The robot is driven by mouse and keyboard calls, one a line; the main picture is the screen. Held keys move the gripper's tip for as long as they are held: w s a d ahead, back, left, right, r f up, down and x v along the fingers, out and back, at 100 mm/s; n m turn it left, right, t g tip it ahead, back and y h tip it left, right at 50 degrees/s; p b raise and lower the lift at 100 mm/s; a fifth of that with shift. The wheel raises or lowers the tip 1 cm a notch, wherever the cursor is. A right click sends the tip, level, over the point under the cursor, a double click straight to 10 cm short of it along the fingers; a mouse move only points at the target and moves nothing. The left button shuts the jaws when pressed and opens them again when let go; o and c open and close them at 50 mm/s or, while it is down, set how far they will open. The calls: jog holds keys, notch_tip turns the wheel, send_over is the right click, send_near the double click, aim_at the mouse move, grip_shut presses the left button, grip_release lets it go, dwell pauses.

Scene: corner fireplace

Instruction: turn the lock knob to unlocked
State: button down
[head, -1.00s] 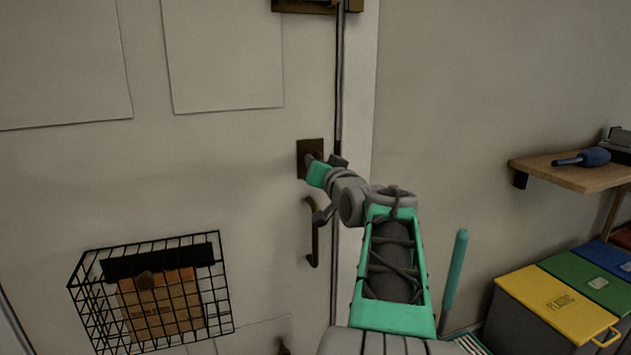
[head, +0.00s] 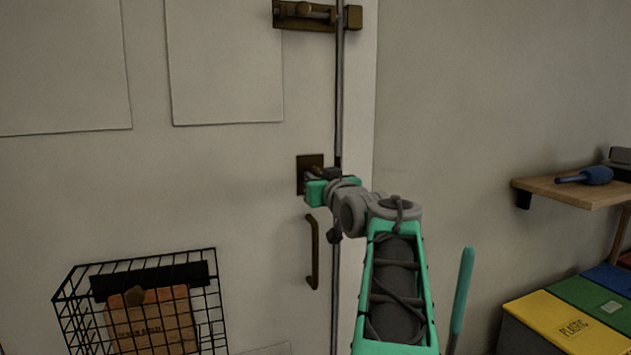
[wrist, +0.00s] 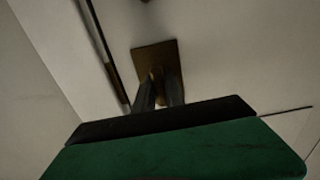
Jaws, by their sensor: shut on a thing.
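The lock's dark bronze square plate (head: 304,163) is on the white door near its right edge, above the handle. It also shows in the wrist view (wrist: 147,54), with the small bronze lock knob (wrist: 156,74) standing out from it. My gripper (head: 314,174) is at the plate. In the wrist view its two dark fingers (wrist: 158,92) reach up to the knob, one on each side, and are shut on it. In the head view the knob is hidden behind the gripper, and its exact turn angle cannot be told.
A curved pull handle (head: 313,252) is below the lock. A bronze slide bolt (head: 312,15) is above it. A black wire basket (head: 215,275) hangs at lower left. A wooden shelf (head: 570,190) and colored bins (head: 565,325) are at right.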

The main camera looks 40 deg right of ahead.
jog(key=c, duration=1.4)
grip_release()
jog(key=v, duration=0.7)
jog(key=shift+s+a, duration=0.15)
jog(key=shift+s, duration=0.2)
